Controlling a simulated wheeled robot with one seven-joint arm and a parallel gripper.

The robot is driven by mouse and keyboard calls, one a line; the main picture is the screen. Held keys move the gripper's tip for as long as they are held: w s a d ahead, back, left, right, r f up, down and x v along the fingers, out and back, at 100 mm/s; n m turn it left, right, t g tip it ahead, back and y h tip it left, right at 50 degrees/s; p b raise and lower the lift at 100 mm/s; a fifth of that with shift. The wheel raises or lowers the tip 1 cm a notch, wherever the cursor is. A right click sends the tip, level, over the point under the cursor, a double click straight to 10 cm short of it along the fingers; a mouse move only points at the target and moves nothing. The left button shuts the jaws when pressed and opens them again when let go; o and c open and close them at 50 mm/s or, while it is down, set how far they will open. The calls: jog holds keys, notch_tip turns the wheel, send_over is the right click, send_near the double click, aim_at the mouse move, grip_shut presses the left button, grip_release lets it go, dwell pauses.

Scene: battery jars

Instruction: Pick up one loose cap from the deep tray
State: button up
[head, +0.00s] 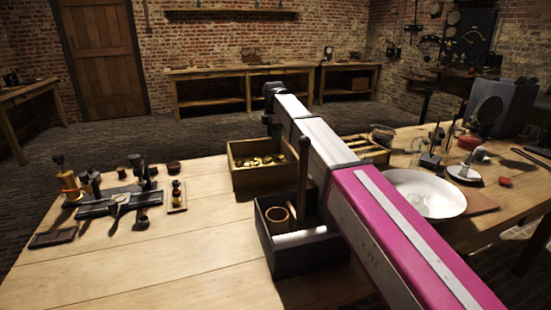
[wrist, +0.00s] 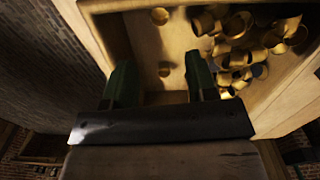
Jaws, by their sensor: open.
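The deep wooden tray (head: 262,181) stands on the workbench with a pile of brass caps (head: 262,161) inside. In the wrist view the tray's wall (wrist: 292,88) frames the pile of loose caps (wrist: 236,50), heaped at the right. One cap (wrist: 160,16) lies apart near the far wall. Another small cap (wrist: 164,70) lies apart on the tray floor and appears between my fingertips. My gripper (wrist: 158,80) has two green fingers spread apart with nothing held. It is over the tray; its exact height above the floor I cannot tell.
A dark box (head: 300,252) with a round cup stands just in front of the tray. A white bowl (head: 427,193) is to the right. A dark tool stand (head: 118,203) and small parts are at the left.

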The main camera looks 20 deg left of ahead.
notch_tip(320, 180, down, 9)
jog(key=shift+d+f, duration=0.15)
jog(key=c, duration=0.9)
